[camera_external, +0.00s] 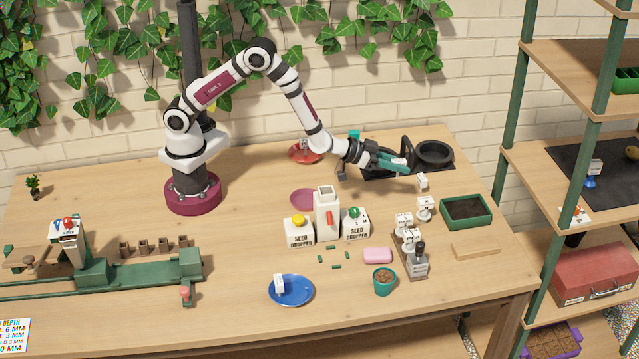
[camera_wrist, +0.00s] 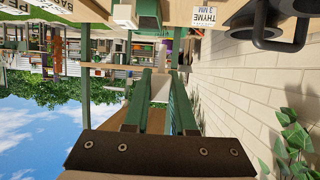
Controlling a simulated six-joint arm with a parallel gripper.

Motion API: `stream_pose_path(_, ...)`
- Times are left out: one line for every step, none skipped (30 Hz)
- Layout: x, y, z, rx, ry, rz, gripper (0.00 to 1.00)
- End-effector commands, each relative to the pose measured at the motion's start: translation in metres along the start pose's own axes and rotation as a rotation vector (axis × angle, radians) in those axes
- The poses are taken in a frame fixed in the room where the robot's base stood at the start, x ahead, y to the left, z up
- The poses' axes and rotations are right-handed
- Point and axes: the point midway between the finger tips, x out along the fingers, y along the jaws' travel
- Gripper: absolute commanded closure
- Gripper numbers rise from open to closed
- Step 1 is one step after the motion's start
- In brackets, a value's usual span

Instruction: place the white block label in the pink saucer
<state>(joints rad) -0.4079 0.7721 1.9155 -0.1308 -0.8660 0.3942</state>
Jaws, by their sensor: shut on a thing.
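My gripper (camera_external: 402,166) has green fingers and is at the back right, beside a black tray and above the table. It is shut on a white block label (camera_wrist: 160,88), seen between the fingers in the wrist view; its print is not readable. The pink saucer (camera_external: 302,198) lies flat near the middle of the table, left of my gripper and partly hidden behind the seed droppers. No block shows in its visible part.
Other white labels stand below my gripper (camera_external: 422,181), on a rack (camera_external: 414,270), in the blue saucer (camera_external: 300,294) and in the red saucer (camera_external: 304,155). Seed droppers (camera_external: 299,238) stand in front of the pink saucer. A black tray (camera_external: 377,172) with round dark items is behind my gripper.

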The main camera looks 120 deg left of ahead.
Motion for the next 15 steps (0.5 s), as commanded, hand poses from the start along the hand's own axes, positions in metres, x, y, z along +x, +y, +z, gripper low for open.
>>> stream_pose_path(-0.006, 0.0, -0.016, -0.001, 0.007, 0.001, 1.0)
stream_pose_path(-0.009, 0.0, -0.024, -0.002, 0.007, 0.001, 1.0)
stream_pose_path(-0.015, 0.0, -0.036, -0.001, 0.007, 0.001, 1.0)
stream_pose_path(-0.018, 0.0, -0.045, -0.001, 0.008, 0.001, 1.0)
stream_pose_path(-0.022, 0.0, -0.054, -0.003, 0.008, 0.001, 1.0)
stream_pose_path(-0.025, 0.009, -0.051, -0.007, 0.002, -0.011, 1.0)
stream_pose_path(-0.027, 0.014, -0.05, -0.011, 0.001, -0.021, 1.0)
stream_pose_path(-0.03, 0.018, -0.05, -0.016, 0.001, -0.033, 1.0)
stream_pose_path(-0.034, 0.024, -0.051, -0.023, 0.001, -0.05, 1.0)
stream_pose_path(-0.038, 0.028, -0.051, -0.027, 0.001, -0.063, 1.0)
stream_pose_path(-0.042, 0.032, -0.05, -0.033, 0.001, -0.078, 1.0)
stream_pose_path(-0.047, 0.038, -0.049, -0.042, 0.001, -0.1, 1.0)
stream_pose_path(-0.052, 0.042, -0.049, -0.05, 0.001, -0.119, 1.0)
stream_pose_path(-0.058, 0.047, -0.047, -0.058, 0.001, -0.14, 1.0)
stream_pose_path(-0.068, 0.053, -0.045, -0.071, 0.001, -0.173, 1.0)
